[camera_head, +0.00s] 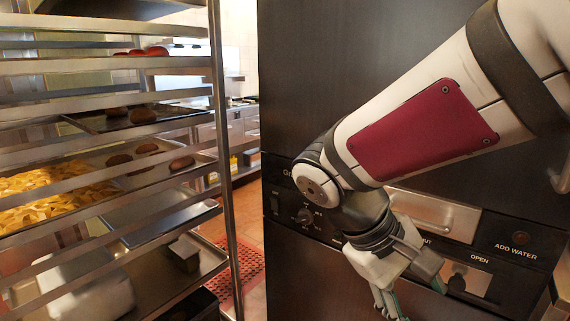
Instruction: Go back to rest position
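My gripper (390,305) hangs at the lower right, pointing down, in front of a dark appliance front (330,80). My white arm with a dark red panel comes in from the upper right. The fingertips run to the bottom edge of the picture, so I cannot tell how far apart they are. I see nothing held in the part of the gripper that shows.
A metal tray rack (222,150) stands at the left, holding fries (55,190), brown patties (143,115) and red items. The appliance has a knob (305,217), labels and a steel drawer (435,212). A red floor mat (235,275) lies between.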

